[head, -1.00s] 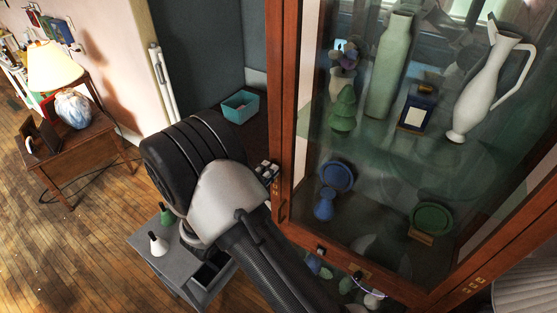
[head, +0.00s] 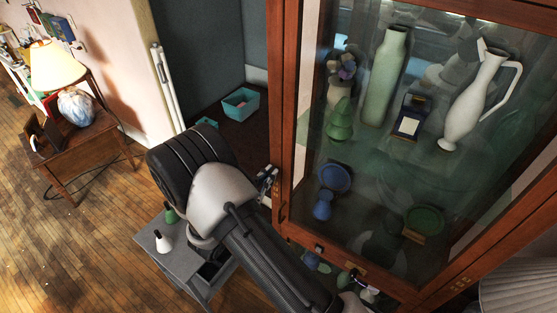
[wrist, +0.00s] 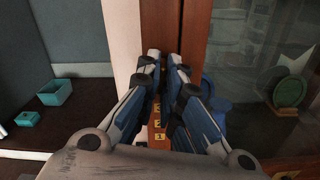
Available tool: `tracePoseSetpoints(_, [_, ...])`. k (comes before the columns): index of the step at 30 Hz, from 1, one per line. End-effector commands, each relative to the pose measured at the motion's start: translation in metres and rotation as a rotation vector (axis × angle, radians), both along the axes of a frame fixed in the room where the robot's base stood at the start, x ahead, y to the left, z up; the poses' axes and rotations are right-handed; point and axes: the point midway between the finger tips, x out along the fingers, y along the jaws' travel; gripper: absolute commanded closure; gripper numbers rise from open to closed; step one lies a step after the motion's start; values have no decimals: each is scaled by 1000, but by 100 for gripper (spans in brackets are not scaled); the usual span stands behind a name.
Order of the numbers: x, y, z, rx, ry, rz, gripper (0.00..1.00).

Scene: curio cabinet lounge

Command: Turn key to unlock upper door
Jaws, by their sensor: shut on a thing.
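The upper door (head: 398,278) of the cabinet is glass in a red-brown wooden frame and looks closed. Its left stile also stands upright in the wrist view (wrist: 196,35), beside a dark vertical seam. My gripper (head: 268,180) is at the lower left of this door, at the frame. In the wrist view my gripper (wrist: 165,60) points at the wood by the seam, its two blue-and-grey fingers close together. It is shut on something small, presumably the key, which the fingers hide. I cannot see the key or the lock, nor how far the key is turned.
Behind the glass stand a tall green vase (head: 386,80), a white pitcher (head: 470,105) and a blue plate (head: 335,177). A teal box (head: 240,104) sits on a dark surface left of the cabinet. A grey cart (head: 165,240) with small bottles stands below my arm.

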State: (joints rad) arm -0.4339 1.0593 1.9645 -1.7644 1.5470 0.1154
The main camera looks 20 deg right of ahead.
Motion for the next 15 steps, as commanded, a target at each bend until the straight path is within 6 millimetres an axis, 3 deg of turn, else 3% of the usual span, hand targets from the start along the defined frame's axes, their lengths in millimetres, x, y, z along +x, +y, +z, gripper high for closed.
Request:
tracePoseSetpoints(4, [1, -1, 3, -119, 159, -3, 100])
tracePoseSetpoints(15, [4, -5, 1, -110, 145, -4, 100])
